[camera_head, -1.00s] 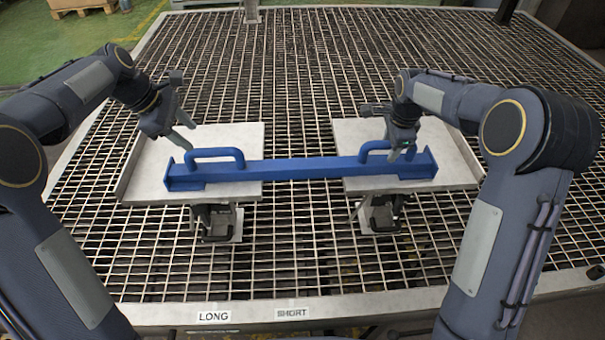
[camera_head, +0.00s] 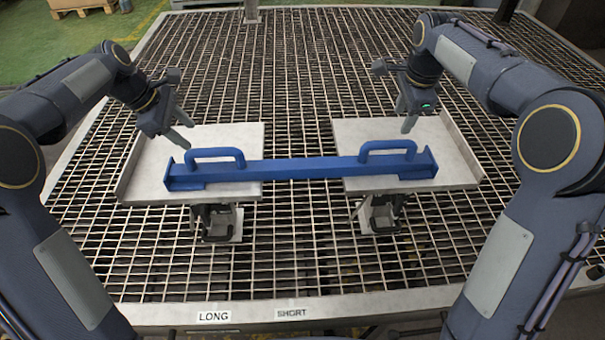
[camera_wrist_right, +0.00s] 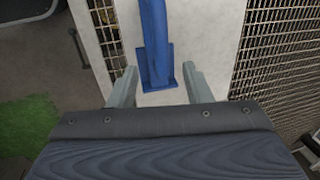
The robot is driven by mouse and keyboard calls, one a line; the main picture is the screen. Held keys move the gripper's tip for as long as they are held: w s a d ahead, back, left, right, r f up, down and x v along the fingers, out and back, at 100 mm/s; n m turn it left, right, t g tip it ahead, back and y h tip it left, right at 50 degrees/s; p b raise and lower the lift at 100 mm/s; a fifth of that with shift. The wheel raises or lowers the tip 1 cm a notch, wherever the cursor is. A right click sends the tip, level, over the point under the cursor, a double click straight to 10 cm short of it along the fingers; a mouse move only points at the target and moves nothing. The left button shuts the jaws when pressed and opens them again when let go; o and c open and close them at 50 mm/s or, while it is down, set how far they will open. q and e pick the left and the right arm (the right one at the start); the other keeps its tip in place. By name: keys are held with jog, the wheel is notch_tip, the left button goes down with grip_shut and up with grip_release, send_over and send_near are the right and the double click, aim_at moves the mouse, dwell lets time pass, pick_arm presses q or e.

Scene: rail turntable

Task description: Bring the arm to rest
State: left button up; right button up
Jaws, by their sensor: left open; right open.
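A blue rail (camera_head: 300,169) with two raised handles lies across two pale plates, its left end on the left plate (camera_head: 240,137) and its right end on the right plate (camera_head: 350,131). My left gripper (camera_head: 181,133) is open above the left plate, beside the left handle (camera_head: 215,153) and apart from it. My right gripper (camera_head: 405,112) is open and empty above the right plate, behind the right handle (camera_head: 388,149). In the right wrist view the fingers of my right gripper (camera_wrist_right: 161,88) stand apart, with the end of the blue rail (camera_wrist_right: 156,50) showing between them.
The plates stand on a wide metal grid table (camera_head: 300,90). Dark clamp-like fixtures (camera_head: 215,222) sit below the plates. Labels LONG (camera_head: 213,317) and SHORT (camera_head: 292,313) are on the front edge. A pallet (camera_head: 80,5) stands on the green floor at the back left.

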dwell(0.3)
